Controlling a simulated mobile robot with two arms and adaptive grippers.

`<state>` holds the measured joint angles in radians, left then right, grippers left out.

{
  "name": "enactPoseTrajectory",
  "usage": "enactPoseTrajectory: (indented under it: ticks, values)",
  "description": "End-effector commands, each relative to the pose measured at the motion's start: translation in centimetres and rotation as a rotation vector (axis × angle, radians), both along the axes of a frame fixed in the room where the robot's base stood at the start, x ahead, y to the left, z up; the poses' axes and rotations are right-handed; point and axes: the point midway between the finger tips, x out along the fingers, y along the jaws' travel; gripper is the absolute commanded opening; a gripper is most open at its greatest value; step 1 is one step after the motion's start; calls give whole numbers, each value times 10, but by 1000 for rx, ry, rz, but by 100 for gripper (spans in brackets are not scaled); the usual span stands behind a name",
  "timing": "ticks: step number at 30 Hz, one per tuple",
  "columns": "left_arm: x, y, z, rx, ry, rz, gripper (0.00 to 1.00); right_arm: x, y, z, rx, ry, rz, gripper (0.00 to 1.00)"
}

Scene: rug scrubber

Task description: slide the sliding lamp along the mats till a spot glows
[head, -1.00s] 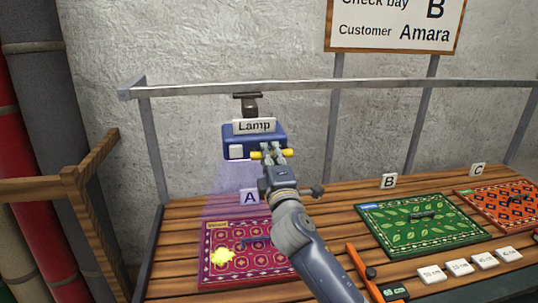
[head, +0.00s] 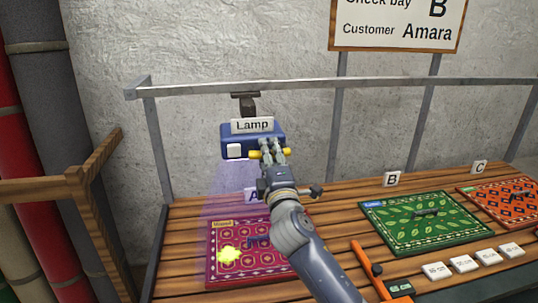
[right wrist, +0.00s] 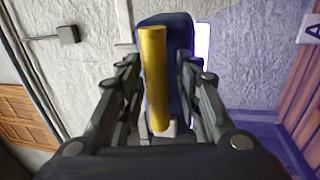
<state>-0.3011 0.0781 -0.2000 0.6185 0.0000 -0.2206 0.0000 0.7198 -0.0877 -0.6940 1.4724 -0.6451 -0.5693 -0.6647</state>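The sliding lamp (head: 238,137) is a blue box labelled "Lamp" with a white block on its front, hung from the rail. A yellow bar handle (right wrist: 155,85) sticks out at its front. My right gripper (head: 272,150) is at this bar, a finger on either side of it, and appears shut on it. Violet light falls from the lamp onto the red mat (head: 285,268) by sign A. A yellow-green spot (head: 229,255) glows on this mat's left part. The green mat (head: 385,230) is by sign B, the orange mat (head: 500,196) by sign C. My left gripper is out of view.
The rail (head: 350,84) runs along the wall above the slatted table (head: 330,207). A board (head: 400,25) reads "Check bay B, Customer Amara". An orange tool (head: 366,268) and several white labelled blocks (head: 463,263) lie at the front. A wooden frame (head: 92,200) stands left.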

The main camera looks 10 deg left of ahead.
Motion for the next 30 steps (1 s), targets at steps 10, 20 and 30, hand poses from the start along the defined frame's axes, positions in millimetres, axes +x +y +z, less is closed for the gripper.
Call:
enactPoseTrajectory:
  ticks: [10,20,30]
  values:
    - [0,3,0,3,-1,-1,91,-17,-6,-2,2,-3,1,32]
    - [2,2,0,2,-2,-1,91,-75,-24,-14,1,-1,2,32]
    - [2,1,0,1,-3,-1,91,-110,-36,-21,0,0,-1,32]
